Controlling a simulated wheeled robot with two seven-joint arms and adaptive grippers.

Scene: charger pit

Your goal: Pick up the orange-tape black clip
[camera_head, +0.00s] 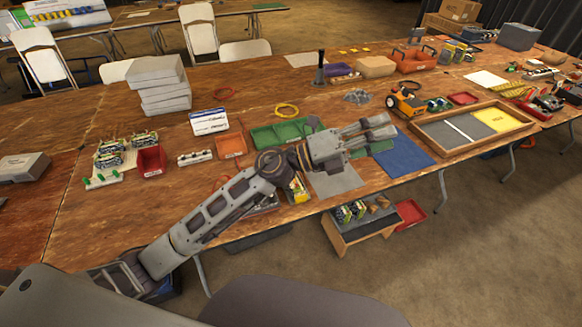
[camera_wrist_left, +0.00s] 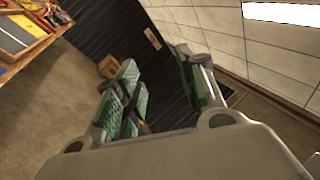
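I cannot make out a black clip with orange tape for certain in either view; the small items on the table are too small to tell. My left gripper (camera_head: 381,128) is stretched out over the wooden table, above the area between a grey mat and a blue mat. In the left wrist view its green-padded fingers (camera_wrist_left: 165,88) stand apart with nothing between them. They point away from the table toward a dark corrugated wall. My left forearm hides part of the table's near edge. My right gripper is in neither view.
A blue mat (camera_head: 403,156) and a framed wooden tray (camera_head: 455,146) lie right of the gripper. A green tray (camera_head: 279,134), an orange tray (camera_head: 231,146) and a red bin (camera_head: 151,160) stand left. Stacked grey boxes (camera_head: 160,84) stand farther back. Bare wood shows at left.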

